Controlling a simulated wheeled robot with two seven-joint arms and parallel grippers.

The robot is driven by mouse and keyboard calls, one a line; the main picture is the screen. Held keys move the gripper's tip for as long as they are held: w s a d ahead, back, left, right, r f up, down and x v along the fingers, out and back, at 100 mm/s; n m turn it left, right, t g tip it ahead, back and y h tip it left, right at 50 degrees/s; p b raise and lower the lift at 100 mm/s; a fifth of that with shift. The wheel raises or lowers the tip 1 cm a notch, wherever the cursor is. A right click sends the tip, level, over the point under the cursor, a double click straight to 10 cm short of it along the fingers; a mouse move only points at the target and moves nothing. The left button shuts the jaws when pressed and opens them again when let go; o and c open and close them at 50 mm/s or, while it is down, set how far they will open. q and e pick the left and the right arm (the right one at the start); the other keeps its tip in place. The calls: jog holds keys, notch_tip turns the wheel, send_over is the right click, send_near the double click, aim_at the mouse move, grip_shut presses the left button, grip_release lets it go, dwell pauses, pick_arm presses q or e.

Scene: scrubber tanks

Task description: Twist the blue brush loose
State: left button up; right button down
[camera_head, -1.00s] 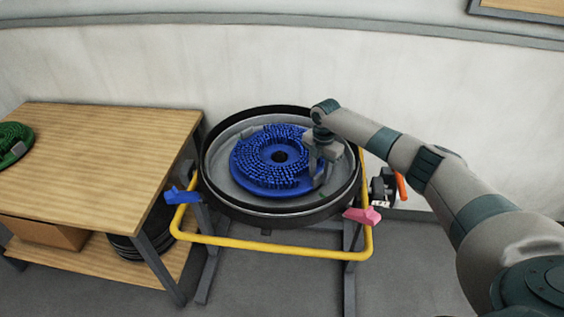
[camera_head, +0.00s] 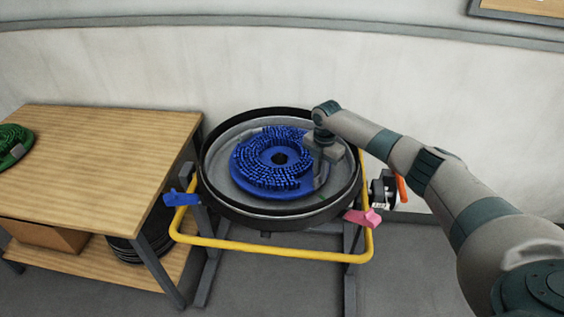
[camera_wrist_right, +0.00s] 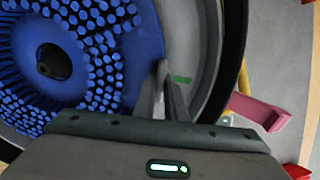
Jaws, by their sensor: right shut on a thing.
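The blue brush (camera_head: 250,160) is a round disc with blue bristle tufts and a dark centre hole. It sits bristles up inside the round grey tank with a black rim (camera_head: 216,205). My right gripper (camera_head: 320,180) reaches down at the brush's right edge and is shut on it. In the right wrist view the brush (camera_wrist_right: 100,50) fills the upper left, and the gripper's fingers (camera_wrist_right: 163,92) are at its rim. A small green mark (camera_wrist_right: 181,78) lies on the tank floor beside the fingers. My left gripper is not in view.
A yellow tube frame (camera_head: 270,248) with a blue lever (camera_head: 180,197) and a pink lever (camera_head: 362,217) surrounds the tank's front. A wooden table (camera_head: 95,160) with a green brush (camera_head: 12,145) stands at left. An orange-handled part (camera_head: 401,187) is at right.

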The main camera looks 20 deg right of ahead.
jog(key=shift+w+d+n+b, duration=0.7)
jog(key=shift+d+b, duration=0.3)
jog(key=shift+b, duration=0.1)
jog(key=shift+d+f+b, duration=0.1)
jog(key=shift+d+b, duration=0.05)
jog(key=shift+b, duration=0.15)
jog(key=shift+d, duration=0.1)
jog(key=shift+w+d+n+b, duration=0.7)
jog(key=shift+d+n+b, duration=0.15)
jog(key=shift+b, duration=0.6)
jog(key=shift+w+d, duration=0.1)
